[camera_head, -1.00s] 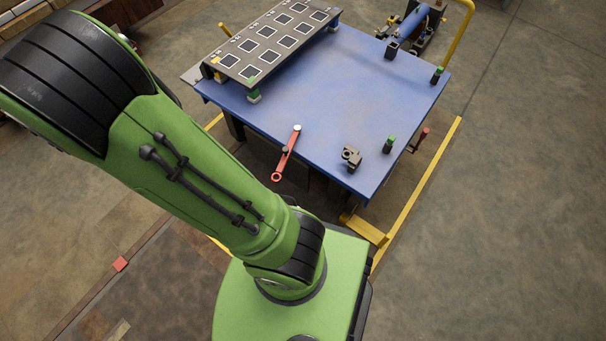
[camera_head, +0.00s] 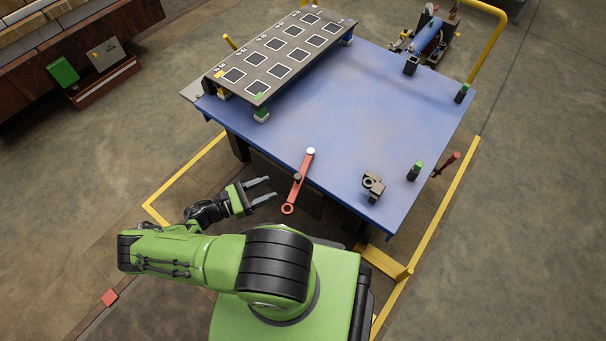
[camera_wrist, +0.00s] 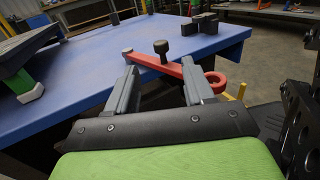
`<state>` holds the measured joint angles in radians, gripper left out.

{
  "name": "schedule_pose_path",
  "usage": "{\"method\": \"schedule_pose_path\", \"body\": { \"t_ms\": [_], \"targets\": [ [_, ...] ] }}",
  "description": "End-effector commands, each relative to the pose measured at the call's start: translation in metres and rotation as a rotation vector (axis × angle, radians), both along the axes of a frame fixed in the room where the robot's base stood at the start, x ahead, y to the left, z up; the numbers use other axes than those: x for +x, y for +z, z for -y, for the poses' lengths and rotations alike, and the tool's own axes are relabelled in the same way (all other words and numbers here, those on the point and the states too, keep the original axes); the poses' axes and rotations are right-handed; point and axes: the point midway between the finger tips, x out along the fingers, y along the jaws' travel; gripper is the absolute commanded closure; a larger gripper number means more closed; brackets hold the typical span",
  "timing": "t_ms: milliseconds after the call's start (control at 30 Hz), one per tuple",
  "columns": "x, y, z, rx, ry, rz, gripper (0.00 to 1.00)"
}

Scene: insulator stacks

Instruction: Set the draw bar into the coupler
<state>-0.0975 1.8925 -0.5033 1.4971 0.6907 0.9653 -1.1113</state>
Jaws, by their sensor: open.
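The red draw bar (camera_head: 300,180) lies across the near edge of the blue table, its ring end sticking out past the edge. A round knob stands at its table end. In the wrist view the draw bar (camera_wrist: 160,64) lies ahead of the fingertips, with its ring to the right. My gripper (camera_head: 272,191) is open and empty, left of the bar and apart from it; it also shows in the wrist view (camera_wrist: 158,72). The dark metal coupler (camera_head: 373,185) sits on the table near its front right corner. Its opening is hard to make out.
The blue table (camera_head: 340,110) carries a dark panel with white squares (camera_head: 285,55) at the back left. Short green-topped posts (camera_head: 415,171) stand along the right edge. A blue cylinder device (camera_head: 427,38) is at the far corner. The table's middle is clear.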

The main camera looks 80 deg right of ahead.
Motion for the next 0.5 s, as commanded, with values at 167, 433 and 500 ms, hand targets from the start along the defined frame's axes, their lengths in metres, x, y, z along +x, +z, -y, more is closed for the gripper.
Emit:
{"method": "schedule_pose_path", "body": {
  "t_ms": [167, 433, 500],
  "targets": [
    [-0.038, 0.001, 0.029, -0.002, -0.007, -0.002, 0.48],
    [-0.086, 0.0, 0.069, 0.0, -0.006, 0.0, 0.48],
    [-0.093, 0.0, 0.075, -0.001, -0.004, 0.001, 0.48]
  ]
}}
